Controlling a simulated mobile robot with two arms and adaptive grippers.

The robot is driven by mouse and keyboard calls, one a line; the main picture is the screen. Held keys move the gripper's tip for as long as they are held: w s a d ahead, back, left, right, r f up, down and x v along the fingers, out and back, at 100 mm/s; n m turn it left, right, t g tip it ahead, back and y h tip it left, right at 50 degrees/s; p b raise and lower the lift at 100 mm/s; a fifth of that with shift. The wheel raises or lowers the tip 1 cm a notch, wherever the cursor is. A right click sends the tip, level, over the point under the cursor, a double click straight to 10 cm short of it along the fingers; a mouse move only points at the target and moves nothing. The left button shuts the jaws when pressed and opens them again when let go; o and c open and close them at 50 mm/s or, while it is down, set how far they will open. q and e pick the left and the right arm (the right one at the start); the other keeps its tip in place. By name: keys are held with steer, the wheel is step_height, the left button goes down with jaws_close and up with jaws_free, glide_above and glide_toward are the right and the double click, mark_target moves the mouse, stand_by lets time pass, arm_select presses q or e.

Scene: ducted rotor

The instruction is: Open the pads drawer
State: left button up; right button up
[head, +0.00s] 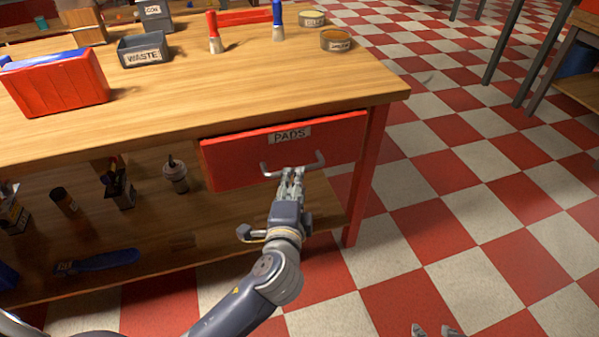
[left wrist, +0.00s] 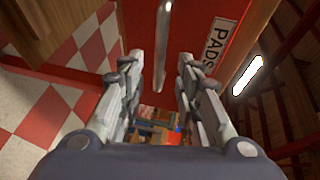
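The pads drawer (head: 235,165) has a red front with a "PADS" label (head: 289,135) and sits under the right end of the wooden workbench; it looks closed. Its metal bar handle (head: 315,163) crosses the lower front. My left gripper (head: 292,172) is at the handle's middle. In the left wrist view, the left gripper's fingers (left wrist: 160,65) are apart, with the handle (left wrist: 163,30) running between them; no clear contact shows. The "PADS" label also shows there (left wrist: 218,40). Only two fingertips of my right gripper (head: 433,331) show at the bottom edge, spread apart.
On the workbench (head: 200,100) are a red box (head: 60,85), a grey "WASTE" bin (head: 143,50), brushes and round tins (head: 336,40). A lower shelf (head: 150,245) holds bottles and tools. The checkered floor (head: 430,190) right of the bench is clear.

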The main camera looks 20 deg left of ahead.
arm_select(q)
steer(key=shift+b+x, duration=0.5)
steer(key=shift+x, duration=2.7)
arm_select(e)
steer(key=w+a+r+t+y, duration=0.1)
steer(key=w+a+r+t, duration=0.1)
steer(key=w, duration=0.3)
steer(key=shift+w+r+t, duration=0.35)
steer(key=shift+r+t, duration=0.25)
steer(key=shift+r, duration=0.25)
arm_select(q)
jaws_close()
